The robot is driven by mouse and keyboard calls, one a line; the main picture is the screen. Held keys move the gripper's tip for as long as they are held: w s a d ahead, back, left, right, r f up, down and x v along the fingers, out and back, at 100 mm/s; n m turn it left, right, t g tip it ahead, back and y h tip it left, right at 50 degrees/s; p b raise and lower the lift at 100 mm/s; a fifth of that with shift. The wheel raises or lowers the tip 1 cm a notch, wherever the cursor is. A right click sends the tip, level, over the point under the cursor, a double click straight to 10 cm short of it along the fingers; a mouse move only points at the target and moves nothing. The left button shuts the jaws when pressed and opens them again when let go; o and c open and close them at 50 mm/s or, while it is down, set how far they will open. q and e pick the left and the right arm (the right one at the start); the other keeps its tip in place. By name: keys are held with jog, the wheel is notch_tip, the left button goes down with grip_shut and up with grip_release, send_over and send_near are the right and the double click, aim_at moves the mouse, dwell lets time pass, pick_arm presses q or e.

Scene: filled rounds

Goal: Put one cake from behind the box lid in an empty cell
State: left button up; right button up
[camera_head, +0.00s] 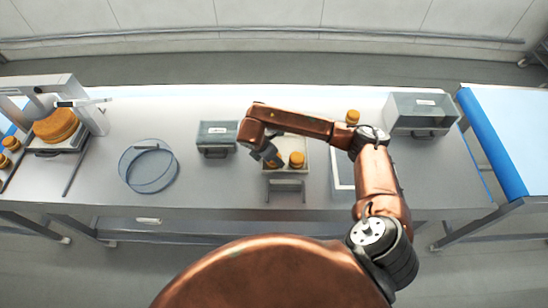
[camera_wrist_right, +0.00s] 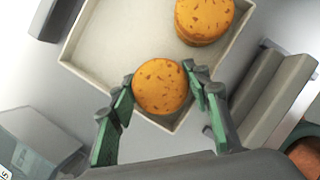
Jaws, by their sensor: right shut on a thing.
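My right gripper (camera_head: 272,160) reaches down into the left part of a shallow pale box (camera_head: 307,143). It is shut on a round orange-brown speckled cake (camera_wrist_right: 160,87), with one green-padded finger on each side in the right wrist view. That cake is near a corner of the box; I cannot tell whether it touches the floor. Another cake (camera_head: 297,158) stands in the box to the right and shows in the right wrist view (camera_wrist_right: 203,20). A further cake (camera_head: 352,116) stands behind my right forearm, beyond a white-edged flat frame (camera_head: 343,184). My left gripper is out of view.
A grey bin (camera_head: 216,134) stands left of the box and a larger one (camera_head: 420,108) at the right. A round clear container (camera_head: 148,178) lies further left. A machine with a big round cake (camera_head: 56,126) stands at the left end. A grey stand (camera_head: 286,184) fronts the box.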

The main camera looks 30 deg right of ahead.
jog(key=o, duration=0.5)
jog(key=shift+r, duration=0.1)
jog(key=shift+a+r, duration=0.15)
jog(key=shift+r, duration=0.15)
jog(key=b+v, duration=0.1)
jog(key=v, duration=1)
jog(key=shift+a+r+b, duration=0.1)
jog(key=shift+a+b, duration=0.05)
jog(key=shift+b, duration=0.15)
